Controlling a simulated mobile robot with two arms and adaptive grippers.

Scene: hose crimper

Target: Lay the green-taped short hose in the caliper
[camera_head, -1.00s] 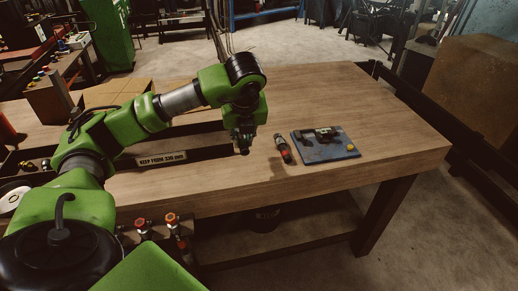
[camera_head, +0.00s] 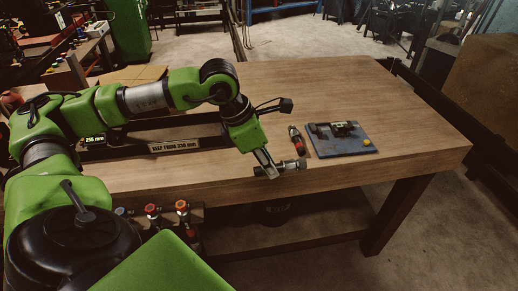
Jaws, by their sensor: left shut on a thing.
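My left gripper (camera_head: 268,166) is shut on a short hose (camera_head: 291,166), held at the table's front edge. The hose is small and dark with pale ends, and lies roughly level; I cannot make out green tape on it. My right gripper is not in view.
A dark fitting with a red band (camera_head: 298,142) lies on the wooden table (camera_head: 400,135), just left of the blue plate. A yellow knob (camera_head: 367,142) sits at the plate's right. Red- and orange-capped pieces (camera_head: 182,207) stand below the front edge.

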